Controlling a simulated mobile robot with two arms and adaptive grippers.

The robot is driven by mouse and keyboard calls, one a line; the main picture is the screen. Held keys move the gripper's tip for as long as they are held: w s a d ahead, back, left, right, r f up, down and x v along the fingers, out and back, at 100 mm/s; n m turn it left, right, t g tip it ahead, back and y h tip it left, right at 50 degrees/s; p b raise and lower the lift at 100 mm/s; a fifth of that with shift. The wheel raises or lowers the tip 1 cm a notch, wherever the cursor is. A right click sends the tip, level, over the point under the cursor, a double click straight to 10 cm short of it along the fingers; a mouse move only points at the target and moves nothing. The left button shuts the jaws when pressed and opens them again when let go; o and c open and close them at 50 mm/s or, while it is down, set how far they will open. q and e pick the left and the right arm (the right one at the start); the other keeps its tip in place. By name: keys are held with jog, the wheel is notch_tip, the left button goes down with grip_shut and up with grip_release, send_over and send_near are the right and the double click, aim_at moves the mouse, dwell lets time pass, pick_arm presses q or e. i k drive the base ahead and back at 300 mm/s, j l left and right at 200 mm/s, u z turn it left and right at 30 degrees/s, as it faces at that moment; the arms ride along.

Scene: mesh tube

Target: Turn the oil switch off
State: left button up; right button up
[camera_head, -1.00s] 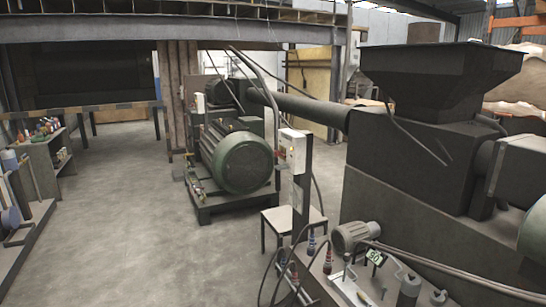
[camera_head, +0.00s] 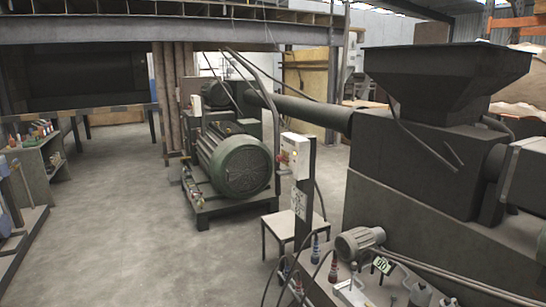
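A small white control box (camera_head: 294,155) with an orange-red spot and other small details stands on a dark post near the middle. I cannot tell whether it is the oil switch, nor what position any switch is in. Neither of my grippers is in view.
A large green motor (camera_head: 238,167) stands on a low frame left of the box. A dark hopper machine (camera_head: 430,150) fills the right. A white stool (camera_head: 290,228) and cables are below the box. Concrete floor (camera_head: 120,220) is open at left.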

aim_at(279, 158)
jog(key=i+j, duration=1.5)
jog(key=i, duration=0.15)
